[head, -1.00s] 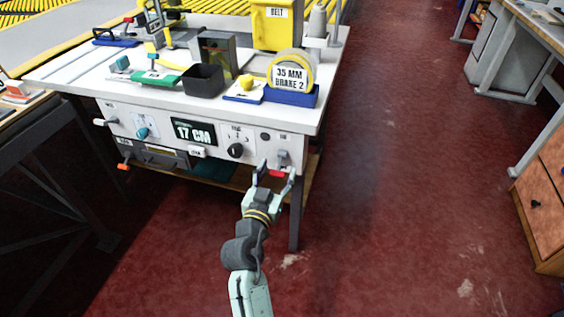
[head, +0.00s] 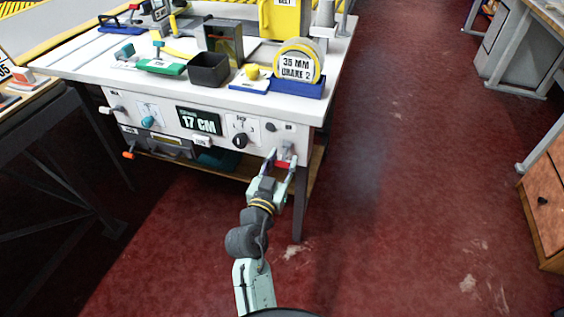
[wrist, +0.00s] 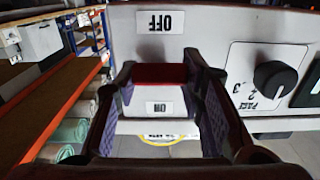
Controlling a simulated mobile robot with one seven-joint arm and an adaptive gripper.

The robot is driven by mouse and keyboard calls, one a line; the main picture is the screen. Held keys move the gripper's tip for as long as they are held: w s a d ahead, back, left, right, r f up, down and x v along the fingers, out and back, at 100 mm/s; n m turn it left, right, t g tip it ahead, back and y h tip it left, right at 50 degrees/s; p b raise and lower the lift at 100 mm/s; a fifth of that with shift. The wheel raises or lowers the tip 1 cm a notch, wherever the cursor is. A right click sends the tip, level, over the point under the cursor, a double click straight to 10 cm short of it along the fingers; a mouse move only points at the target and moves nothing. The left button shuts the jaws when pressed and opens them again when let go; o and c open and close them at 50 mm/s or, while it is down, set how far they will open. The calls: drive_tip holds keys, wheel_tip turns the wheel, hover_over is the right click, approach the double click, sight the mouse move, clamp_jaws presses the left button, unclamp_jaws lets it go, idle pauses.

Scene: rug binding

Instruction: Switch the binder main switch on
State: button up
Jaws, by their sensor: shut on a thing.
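The binder main switch (head: 283,163) is at the right end of the white front panel and has a red handle. In the wrist view the red handle (wrist: 158,73) spans the gap between my two fingers. My gripper (head: 282,158) is at the panel, shut on this handle from both sides. The wrist view is upside down: the OFF label (wrist: 160,22) shows above the handle and the ON label (wrist: 160,107) below it, between the fingers. The fingers hide the switch's side edges.
A black knob (head: 239,141) and a 17 CM display (head: 199,121) are left of the switch. The white tabletop (head: 85,64) overhangs the panel and bears a black bin (head: 209,70) and a yellow tape roll (head: 298,62). Red floor (head: 400,180) is clear to the right.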

sight(285, 151)
drive_tip(key=shift+c, duration=1.3)
drive_tip(key=shift+r, duration=0.15)
drive_tip(key=shift+r+p, duration=0.1)
drive_tip(key=shift+p, duration=0.35)
drive_tip(key=r+g+p, duration=0.1)
drive_tip(key=p, duration=0.3)
drive_tip(key=shift+r, duration=0.15)
drive_tip(key=r+g+y+p, duration=0.1)
drive_tip(key=g+p, duration=0.1)
drive_tip(key=p, duration=0.4)
drive_tip(key=shift+s+r, duration=0.1)
drive_tip(key=shift+r, duration=0.05)
drive_tip(key=g+p, duration=0.2)
drive_tip(key=p, duration=0.1)
drive_tip(key=shift+r+y, duration=0.2)
drive_tip(key=shift+y, duration=0.1)
drive_tip(key=shift+w+r+g+y+p, duration=0.1)
drive_tip(key=shift+r+g+y+p, duration=0.1)
drive_tip(key=shift+g+p, duration=0.3)
drive_tip(key=shift+w+r+g+y+p, duration=0.1)
drive_tip(key=shift+g+y+p, duration=0.1)
drive_tip(key=shift+g, duration=0.5)
drive_tip(key=shift+w+d+r+g+y, duration=0.15)
drive_tip(key=shift+r+g+y, duration=0.2)
drive_tip(key=shift+g, duration=0.65)
drive_tip(key=shift+w+r+g+y, duration=0.15)
drive_tip(key=shift+r+g+y, duration=0.15)
drive_tip(key=shift+g, duration=0.7)
